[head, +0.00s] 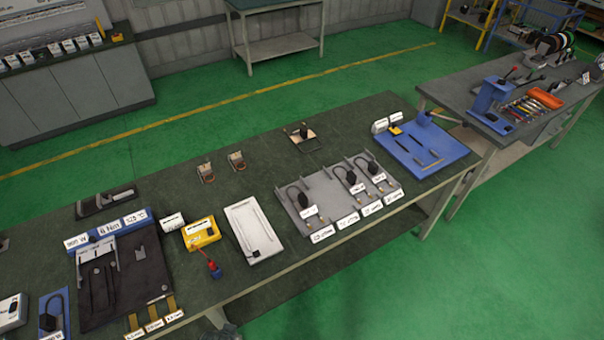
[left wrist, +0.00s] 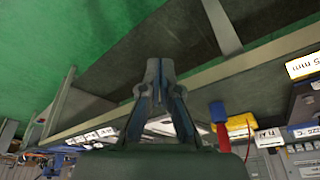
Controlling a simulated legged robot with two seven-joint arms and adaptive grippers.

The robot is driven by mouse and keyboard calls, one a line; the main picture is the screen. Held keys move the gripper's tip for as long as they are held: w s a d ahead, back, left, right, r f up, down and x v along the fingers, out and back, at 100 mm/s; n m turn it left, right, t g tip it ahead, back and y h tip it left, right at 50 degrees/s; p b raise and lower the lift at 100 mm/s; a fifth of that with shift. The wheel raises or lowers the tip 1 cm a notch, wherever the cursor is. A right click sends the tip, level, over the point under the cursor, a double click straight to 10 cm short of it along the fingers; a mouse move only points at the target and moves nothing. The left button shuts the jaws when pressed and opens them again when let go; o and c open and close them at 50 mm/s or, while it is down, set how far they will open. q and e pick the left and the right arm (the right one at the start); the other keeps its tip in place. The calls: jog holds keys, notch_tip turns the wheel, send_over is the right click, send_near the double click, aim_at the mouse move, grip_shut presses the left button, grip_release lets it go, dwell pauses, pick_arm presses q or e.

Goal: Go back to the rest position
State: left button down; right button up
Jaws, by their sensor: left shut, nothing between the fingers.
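My left gripper (left wrist: 160,70) shows in the left wrist view with its two fingers together and nothing between them. It hangs in free space beside the long workbench (left wrist: 240,62), apart from its front edge, with green floor beyond. In the head view neither gripper can be made out clearly; a small dark shape at the bottom edge may be part of my arm. My right gripper shows in no view.
The workbench (head: 250,185) carries a grey fixture plate (head: 330,215), a white tray (head: 238,215), a yellow device (head: 201,233), a dark mat (head: 125,285) and a blue tool board (head: 445,155). A second table (head: 460,95) stands at right. The floor in front is clear.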

pick_arm(q)
jog(key=s+f+g+b, duration=0.1)
jog(key=s+f+b, duration=0.1)
jog(key=f, duration=1.3)
jog(key=s+f+b, duration=0.3)
jog(key=f, duration=1.3)
jog(key=s+a+f+g+b, duration=0.1)
jog(key=s+a+f+b, duration=0.2)
jog(key=s+f, duration=1.2)
jog(key=shift+a+f, duration=0.2)
jog(key=shift+f, duration=0.2)
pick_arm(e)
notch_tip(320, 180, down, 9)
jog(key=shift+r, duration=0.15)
pick_arm(q)
jog(key=shift+s, duration=0.1)
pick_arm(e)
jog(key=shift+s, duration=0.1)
